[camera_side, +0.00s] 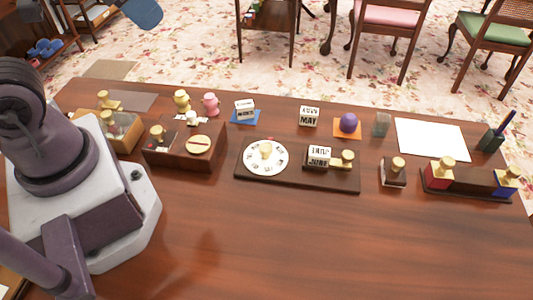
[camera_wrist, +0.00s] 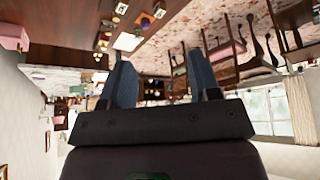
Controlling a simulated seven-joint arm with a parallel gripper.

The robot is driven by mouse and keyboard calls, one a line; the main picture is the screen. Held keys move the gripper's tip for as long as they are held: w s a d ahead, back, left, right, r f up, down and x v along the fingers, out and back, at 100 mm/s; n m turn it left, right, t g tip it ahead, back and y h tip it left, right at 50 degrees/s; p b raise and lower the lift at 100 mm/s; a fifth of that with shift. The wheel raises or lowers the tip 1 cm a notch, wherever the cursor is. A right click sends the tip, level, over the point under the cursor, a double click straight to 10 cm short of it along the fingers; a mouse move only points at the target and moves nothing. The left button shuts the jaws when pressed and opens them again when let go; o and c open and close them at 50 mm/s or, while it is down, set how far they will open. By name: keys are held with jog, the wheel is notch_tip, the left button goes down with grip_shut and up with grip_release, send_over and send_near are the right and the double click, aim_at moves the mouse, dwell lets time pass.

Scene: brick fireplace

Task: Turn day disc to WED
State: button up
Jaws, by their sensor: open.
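The day disc (camera_side: 280,160) is a white round dial with dark lettering around its rim. It lies flat on the left part of a dark wooden base (camera_side: 290,181) on the table. A gold knob (camera_side: 266,149) stands at its middle. The lettering is too small to read, so I cannot tell which day it is set to. My gripper (camera_wrist: 160,62) shows in the wrist view, with its two blue fingers apart and nothing between them.
On the same base are a month block (camera_side: 319,154) and a gold-knobbed piece (camera_side: 347,159). A brown box (camera_side: 184,161) stands left; a small stamp-like block (camera_side: 393,174) and a long dark holder (camera_side: 470,183) stand right. White paper (camera_side: 432,139) lies behind. The table front is clear.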

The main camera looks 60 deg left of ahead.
jog(key=n+g, duration=0.2)
jog(key=g, duration=0.4)
send_over(266, 147)
notch_tip(266, 147, down, 19)
notch_tip(266, 147, down, 13)
jog(key=shift+r, duration=0.2)
jog(key=c, duration=0.9)
